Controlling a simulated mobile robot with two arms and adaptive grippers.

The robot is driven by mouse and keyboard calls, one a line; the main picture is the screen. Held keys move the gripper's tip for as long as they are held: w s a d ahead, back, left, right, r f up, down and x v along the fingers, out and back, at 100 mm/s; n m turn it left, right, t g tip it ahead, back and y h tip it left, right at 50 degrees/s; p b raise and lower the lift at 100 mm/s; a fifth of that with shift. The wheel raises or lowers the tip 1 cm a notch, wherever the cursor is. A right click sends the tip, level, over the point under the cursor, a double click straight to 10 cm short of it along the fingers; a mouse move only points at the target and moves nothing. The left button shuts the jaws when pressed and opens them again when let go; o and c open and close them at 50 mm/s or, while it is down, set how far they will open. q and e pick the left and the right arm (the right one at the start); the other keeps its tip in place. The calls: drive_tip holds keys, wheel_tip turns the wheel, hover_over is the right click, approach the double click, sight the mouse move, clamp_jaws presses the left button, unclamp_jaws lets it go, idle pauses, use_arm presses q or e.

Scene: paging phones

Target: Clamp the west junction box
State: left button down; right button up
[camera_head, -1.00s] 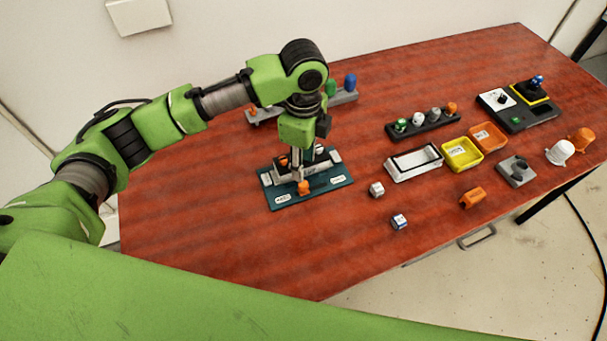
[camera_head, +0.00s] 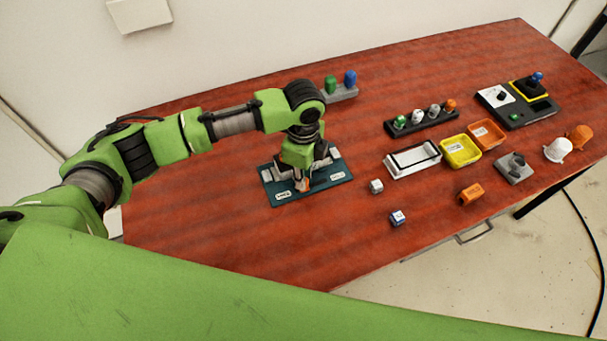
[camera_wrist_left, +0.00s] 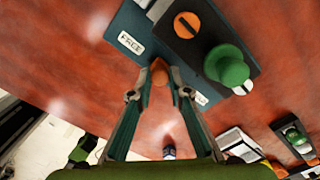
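The junction box is a dark block (camera_wrist_left: 190,45) on a teal baseplate (camera_head: 285,199) at the left-middle of the table. In the left wrist view it bears a slotted orange disc (camera_wrist_left: 187,25) and a green knob (camera_wrist_left: 228,66), with a "FREE" label (camera_wrist_left: 131,43) on the plate. My left gripper (camera_wrist_left: 159,78) points down at the plate's front side, its fingertips on either side of a small orange handle tip (camera_wrist_left: 159,70). Whether the fingers touch it is unclear. In the head view my wrist hides much of the box. My right gripper is not in view.
A grey rack with green and blue pegs (camera_head: 341,94) stands behind my arm. Two small cubes (camera_head: 376,186) (camera_head: 398,218) lie to the right. Trays (camera_head: 460,152), a peg rack (camera_head: 422,124) and a joystick panel (camera_head: 517,108) stand further right. The table's front left is clear.

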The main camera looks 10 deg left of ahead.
use_arm(q)
drive_tip(key=shift+w+d+b, duration=0.15)
drive_tip(key=shift+w+d, duration=0.3)
drive_tip(key=shift+d, duration=0.25)
drive_tip(key=shift+w+d+b, duration=0.15)
drive_tip(key=shift+w+d, duration=0.3)
drive_tip(key=shift+d, duration=0.25)
drive_tip(key=shift+w+d+b, duration=0.15)
drive_tip(key=shift+w+d, duration=0.3)
drive_tip(key=shift+d, duration=0.25)
drive_tip(key=shift+r, duration=0.1)
drive_tip(key=c, duration=2.2)
unclamp_jaws()
drive_tip(key=o, duration=0.3)
drive_tip(key=shift+d, duration=0.1)
drive_tip(key=shift+r, duration=0.35)
wheel_tip(320, 180, up, 11)
drive_tip(key=shift+r, duration=0.1)
